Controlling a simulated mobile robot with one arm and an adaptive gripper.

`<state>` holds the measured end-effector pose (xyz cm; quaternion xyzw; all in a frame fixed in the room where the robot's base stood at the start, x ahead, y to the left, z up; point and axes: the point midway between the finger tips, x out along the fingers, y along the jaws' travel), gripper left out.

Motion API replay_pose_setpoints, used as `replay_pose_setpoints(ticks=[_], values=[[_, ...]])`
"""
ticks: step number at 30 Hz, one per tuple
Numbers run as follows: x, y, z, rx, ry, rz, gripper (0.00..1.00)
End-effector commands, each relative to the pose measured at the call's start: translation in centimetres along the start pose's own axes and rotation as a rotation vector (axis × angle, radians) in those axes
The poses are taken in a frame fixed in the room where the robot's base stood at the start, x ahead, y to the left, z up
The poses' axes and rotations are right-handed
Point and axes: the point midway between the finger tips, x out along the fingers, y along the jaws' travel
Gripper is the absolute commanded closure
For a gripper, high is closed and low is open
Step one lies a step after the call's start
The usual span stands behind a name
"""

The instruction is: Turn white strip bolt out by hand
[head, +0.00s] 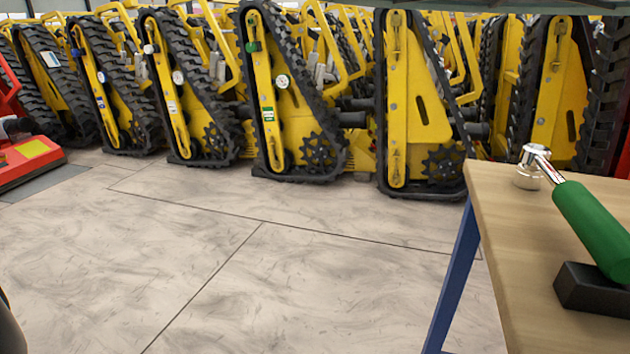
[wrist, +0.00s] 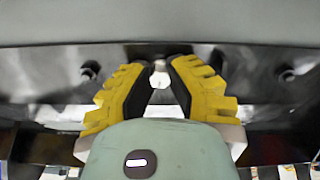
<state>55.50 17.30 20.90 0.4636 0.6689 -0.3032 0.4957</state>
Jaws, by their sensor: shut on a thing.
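In the wrist view my gripper (wrist: 160,68) has yellow ridged fingers with black inner pads. Its fingertips close around a small pale bolt (wrist: 160,79), whose end shows between them. The bolt sits at a dark, shiny metal face. A pale grey-white band (wrist: 160,28) runs across the top of this view, above the fingertips. How far the bolt stands out from the face cannot be told. The gripper and bolt do not show in the head view.
Dark round fittings sit on the face at left (wrist: 88,72) and right (wrist: 288,75). In the head view, yellow tracked carriers (head: 292,90) stand in a row. A wooden table (head: 500,215) at right bears a green-handled tool (head: 590,225) and a black block (head: 590,290). The floor between is clear.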

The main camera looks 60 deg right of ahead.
Motion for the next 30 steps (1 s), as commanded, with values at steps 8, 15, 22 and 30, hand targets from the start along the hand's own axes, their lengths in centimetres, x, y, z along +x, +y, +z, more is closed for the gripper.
replay_pose_setpoints(ticks=[8,15,22,30], values=[[0.19,-0.18,0.16,-0.005,-0.005,-0.005,1.00],[1.03,-0.06,0.49,-0.248,-0.007,0.002,1.00],[1.03,-0.05,0.49,-0.554,-0.008,0.000,1.00],[0.09,-0.12,0.20,-0.815,-0.004,-0.007,1.00]])
